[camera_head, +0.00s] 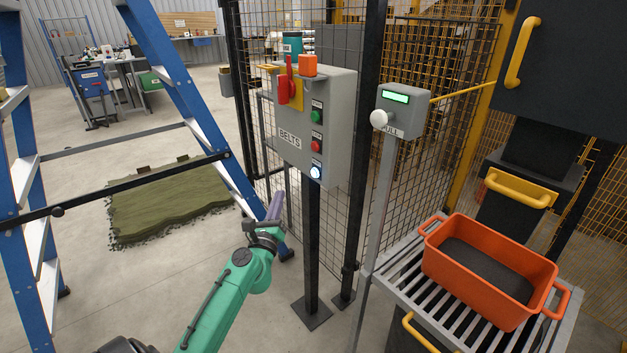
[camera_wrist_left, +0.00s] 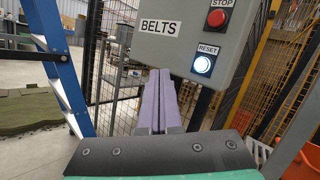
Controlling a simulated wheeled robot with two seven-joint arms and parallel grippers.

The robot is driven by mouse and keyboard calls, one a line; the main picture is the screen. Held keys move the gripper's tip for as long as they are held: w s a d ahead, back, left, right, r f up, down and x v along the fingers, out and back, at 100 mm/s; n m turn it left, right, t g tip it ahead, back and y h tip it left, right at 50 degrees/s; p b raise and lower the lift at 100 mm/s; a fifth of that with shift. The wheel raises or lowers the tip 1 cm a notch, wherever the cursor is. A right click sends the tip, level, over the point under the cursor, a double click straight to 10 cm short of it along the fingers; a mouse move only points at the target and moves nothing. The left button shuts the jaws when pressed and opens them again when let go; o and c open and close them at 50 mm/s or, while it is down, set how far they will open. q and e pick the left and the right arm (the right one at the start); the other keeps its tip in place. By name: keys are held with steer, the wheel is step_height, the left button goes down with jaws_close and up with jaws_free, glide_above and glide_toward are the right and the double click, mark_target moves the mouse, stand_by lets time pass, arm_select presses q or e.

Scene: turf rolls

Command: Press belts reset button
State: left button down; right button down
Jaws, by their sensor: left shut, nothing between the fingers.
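The grey belts control box (camera_head: 325,110) stands on a dark post and carries a BELTS label, a red rotary handle, a green button and a red button. The reset button (camera_head: 315,172) is the lowest one and glows white-blue. In the left wrist view the reset button (camera_wrist_left: 203,65) sits under a RESET label, up and to the right of my fingertips. My left gripper (camera_head: 274,207) is shut and empty, below and to the left of the box, apart from it. Its purple fingers (camera_wrist_left: 160,100) point up toward the box's lower edge. My right gripper is not in view.
A blue stepladder (camera_head: 180,90) stands at left. A second post box (camera_head: 402,112) with a white knob and green display is to the right. An orange crate (camera_head: 490,272) rests on a roller stand. Mesh fencing (camera_head: 345,45) rises behind. Turf (camera_head: 170,202) lies on the floor.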

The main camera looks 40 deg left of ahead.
mark_target(315, 173)
arm_select(q)
step_height(315, 173, up, 2)
steer(key=shift+s+r+n+y, duration=0.15)
steer(key=shift+n+y, duration=0.15)
steer(key=shift+n, duration=0.6)
steer(key=w+d+b, duration=0.2)
steer(key=w, duration=0.6)
steer(key=shift+w+d, duration=0.25)
steer(key=shift+w, duration=0.05)
steer(key=shift+w, duration=0.1)
stand_by(1.0)
steer(key=shift+w+d, duration=0.15)
steer(key=shift+w, duration=0.15)
